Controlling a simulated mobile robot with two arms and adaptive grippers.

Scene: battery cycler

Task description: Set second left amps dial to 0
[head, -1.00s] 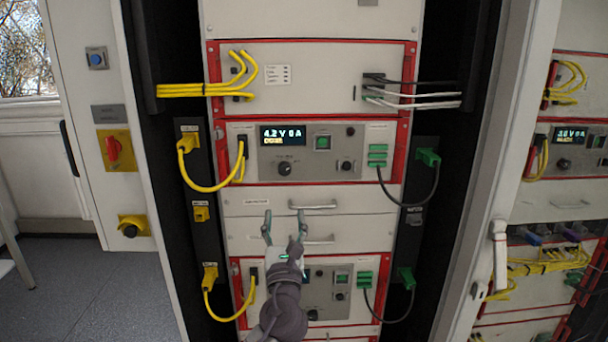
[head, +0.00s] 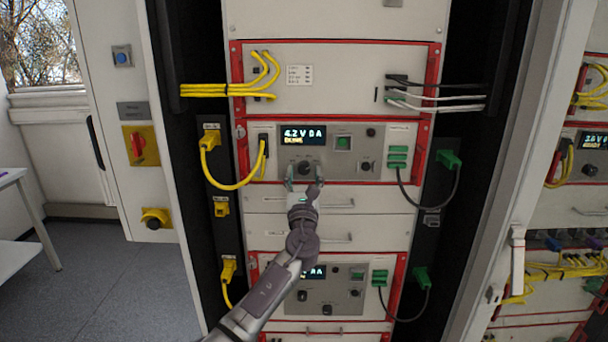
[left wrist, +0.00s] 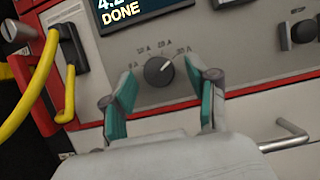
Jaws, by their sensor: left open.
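The upper cycler panel (head: 270,167) has a display (head: 303,135) reading about 4.2 V 0 A, with DONE below it in the left wrist view (left wrist: 140,12). Under the display is a black amps dial (head: 305,168) with a white pointer. My left gripper (head: 304,180) is open just below the dial. Its teal fingertips (left wrist: 165,100) stand on either side of the dial, not touching it. My right gripper is not in view.
A second black knob (head: 365,167) and a green button (head: 343,143) sit right of the dial. Yellow cables (head: 240,186) loop at left, green-plugged cables (head: 448,160) at right. Drawer handles (head: 325,207) stick out below. A lower panel (head: 350,300) is partly behind my arm.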

